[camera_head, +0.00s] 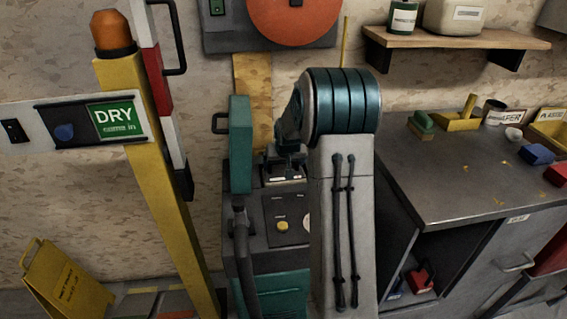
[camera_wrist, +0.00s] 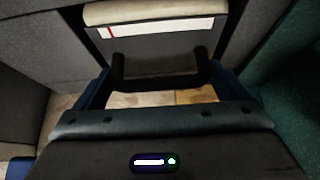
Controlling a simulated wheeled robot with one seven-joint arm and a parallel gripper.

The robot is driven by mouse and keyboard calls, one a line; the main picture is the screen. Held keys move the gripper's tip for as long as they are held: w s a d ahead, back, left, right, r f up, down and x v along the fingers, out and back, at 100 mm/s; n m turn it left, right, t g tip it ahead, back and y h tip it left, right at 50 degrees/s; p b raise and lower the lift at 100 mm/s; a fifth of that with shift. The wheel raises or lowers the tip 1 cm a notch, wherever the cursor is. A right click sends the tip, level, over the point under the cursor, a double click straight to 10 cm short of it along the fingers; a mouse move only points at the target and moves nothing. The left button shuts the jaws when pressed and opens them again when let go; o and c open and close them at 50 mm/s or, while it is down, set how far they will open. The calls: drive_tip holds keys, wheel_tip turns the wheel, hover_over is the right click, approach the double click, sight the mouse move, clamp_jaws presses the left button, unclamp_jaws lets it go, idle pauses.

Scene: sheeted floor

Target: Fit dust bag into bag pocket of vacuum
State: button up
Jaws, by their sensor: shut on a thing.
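The vacuum (camera_head: 259,235) is a dark grey and teal machine against the wall, with its teal lid (camera_head: 240,145) standing upright at the left. My gripper (camera_head: 285,168) is over its top, partly hidden by my arm. In the wrist view my gripper (camera_wrist: 160,72) has its two dark fingers closed on a grey piece with a beige rounded top edge and a white, red-striped label, which I take for the dust bag (camera_wrist: 158,48). Grey walls flank it closely. Whether the bag is in the pocket, and whether it touches the walls, I cannot tell.
A yellow post (camera_head: 155,190) with an orange top and a DRY sign stands left of the vacuum. A grey workbench (camera_head: 470,185) with small items is close on the right. A dark hose (camera_head: 242,250) hangs at the vacuum's front. A yellow floor sign (camera_head: 65,280) stands at lower left.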

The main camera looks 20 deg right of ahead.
drive_tip(key=shift+f, duration=0.15)
drive_tip(key=o, duration=1.3)
drive_tip(key=shift+c, duration=0.2)
drive_tip(key=shift+r, duration=0.4)
drive_tip(key=v, duration=1.1)
drive_tip(key=s+a+n+g, duration=0.1)
drive_tip(key=s+a, duration=0.4)
drive_tip(key=s, duration=0.4)
drive_tip(key=s+a+n+g+y, duration=0.1)
drive_tip(key=s+a, duration=0.5)
drive_tip(key=s, duration=0.4)
drive_tip(key=s+a+n+g, duration=0.1)
drive_tip(key=s+a, duration=0.5)
drive_tip(key=s, duration=0.3)
drive_tip(key=shift+s+r+g+y+p, duration=0.3)
drive_tip(key=shift+s+g+y+p, duration=0.1)
